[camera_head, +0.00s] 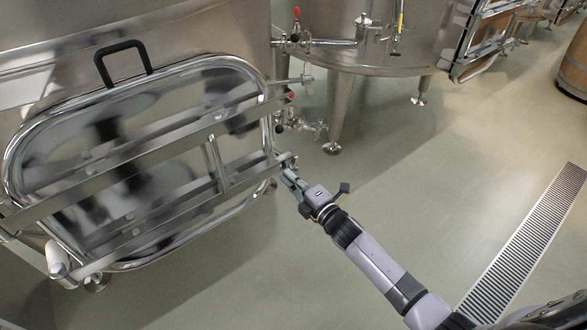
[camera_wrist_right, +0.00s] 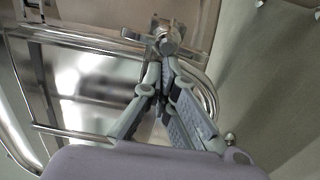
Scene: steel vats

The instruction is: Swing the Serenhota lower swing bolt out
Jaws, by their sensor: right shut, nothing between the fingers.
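A large steel vat hatch door (camera_head: 110,140) with a tubular rim and two slanting cross bars fills the left of the head view. The lower swing bolt (camera_head: 288,159) is at the right end of the lower bar. In the right wrist view its metal knob (camera_wrist_right: 167,36) shows just beyond my fingertips. My right gripper (camera_head: 290,176) is shut and empty, its tips close below the bolt; the wrist view shows the closed fingers (camera_wrist_right: 163,62) too. I cannot tell whether they touch the knob. The head view shows no left gripper.
A black handle (camera_head: 122,60) tops the door. Valves and pipes with red knobs (camera_head: 293,38) stick out right of the vat. A second vat (camera_head: 380,40) stands behind on legs. The floor (camera_head: 430,180) at right is clear, with a long drain grate (camera_head: 525,245).

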